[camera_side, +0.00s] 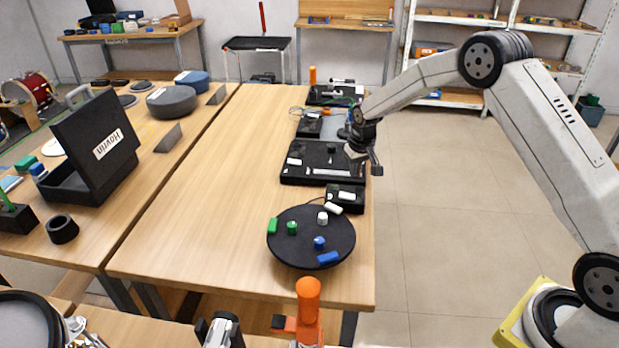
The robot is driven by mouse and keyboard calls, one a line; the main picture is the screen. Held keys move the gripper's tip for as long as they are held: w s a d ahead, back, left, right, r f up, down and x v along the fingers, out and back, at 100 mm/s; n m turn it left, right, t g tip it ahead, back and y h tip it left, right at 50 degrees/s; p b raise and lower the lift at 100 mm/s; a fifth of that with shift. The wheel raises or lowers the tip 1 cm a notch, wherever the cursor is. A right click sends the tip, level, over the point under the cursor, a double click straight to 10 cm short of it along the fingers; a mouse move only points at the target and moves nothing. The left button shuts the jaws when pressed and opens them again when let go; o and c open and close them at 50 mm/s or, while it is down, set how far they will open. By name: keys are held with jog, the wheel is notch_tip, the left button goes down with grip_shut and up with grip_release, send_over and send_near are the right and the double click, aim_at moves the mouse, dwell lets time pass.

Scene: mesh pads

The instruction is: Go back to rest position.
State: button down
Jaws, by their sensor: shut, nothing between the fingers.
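My gripper (364,163) hangs at the end of my arm, over the right edge of the wooden table. It points downward and holds nothing. Its fingers are small and dark in this view. Just left of it and below is a black tray (290,178) with small light parts on it. I cannot tell the exact height of the gripper above the tray. My arm reaches in from the right, with its elbow high over the floor.
A round black plate (336,252) holds several green, white and blue pieces. A small black box (353,206) sits behind it. An orange post (308,299) stands at the front. An open black case (72,185) is on the left table. The wooden table's left half (200,205) is clear.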

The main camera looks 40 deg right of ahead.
jog(key=s+a+r+n, duration=0.1)
jog(key=s+a+r, duration=0.1)
jog(key=s, duration=0.7)
jog(key=s+a+r, duration=0.3)
jog(key=s+a, duration=0.2)
jog(key=s, duration=0.4)
jog(key=s+a+r+n, duration=0.1)
jog(key=s+a+r, duration=0.2)
jog(key=s, duration=0.6)
jog(key=shift+s+a+n+t, duration=0.25)
jog(key=shift+s+n+t, duration=0.05)
jog(key=shift+s+t, duration=0.1)
